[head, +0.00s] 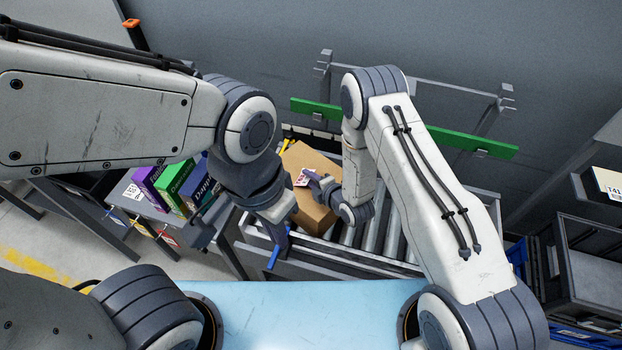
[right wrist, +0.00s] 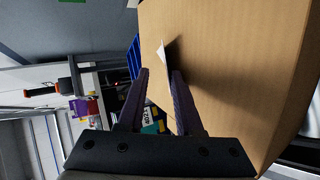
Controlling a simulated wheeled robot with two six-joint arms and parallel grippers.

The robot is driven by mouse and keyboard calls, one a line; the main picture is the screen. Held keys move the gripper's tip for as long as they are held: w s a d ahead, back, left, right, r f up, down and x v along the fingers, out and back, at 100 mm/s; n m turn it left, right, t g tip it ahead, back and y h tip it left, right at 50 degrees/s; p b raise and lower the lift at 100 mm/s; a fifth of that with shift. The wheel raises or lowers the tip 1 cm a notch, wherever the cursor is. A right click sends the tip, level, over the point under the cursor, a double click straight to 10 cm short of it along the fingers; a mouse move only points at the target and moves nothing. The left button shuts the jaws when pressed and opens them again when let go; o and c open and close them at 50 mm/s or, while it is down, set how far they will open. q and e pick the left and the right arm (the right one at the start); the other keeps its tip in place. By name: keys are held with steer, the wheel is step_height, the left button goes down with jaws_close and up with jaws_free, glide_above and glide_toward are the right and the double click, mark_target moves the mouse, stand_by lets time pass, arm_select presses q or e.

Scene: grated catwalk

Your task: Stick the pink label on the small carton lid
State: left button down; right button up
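The small carton (head: 312,160) is a brown box on the roller conveyor. A small pale label with a pinkish mark (head: 301,178) shows against it at my right gripper (head: 308,176). In the right wrist view the carton (right wrist: 235,70) fills the right side. The label (right wrist: 163,53) shows there as a thin white piece standing off the cardboard and casting a shadow, close to the right finger. A clear gap separates the right gripper's fingers (right wrist: 160,76). Whether the label touches the carton is unclear. My left gripper (head: 277,246) hangs below and left of the carton; its finger opening is hidden.
Purple and green boxes (head: 178,182) stand on a shelf to the left. Rollers (head: 385,235) right of the carton are bare. A green rail (head: 465,140) runs behind the conveyor. A dark rack (head: 590,270) stands at the right.

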steer(key=shift+p+v, duration=0.7)
steer(key=shift+v, duration=0.5)
steer(key=shift+p+v, duration=1.1)
steer(key=shift+v, duration=1.7)
steer(key=shift+r, duration=0.1)
step_height(320, 180, up, 6)
steer(key=p, duration=0.4)
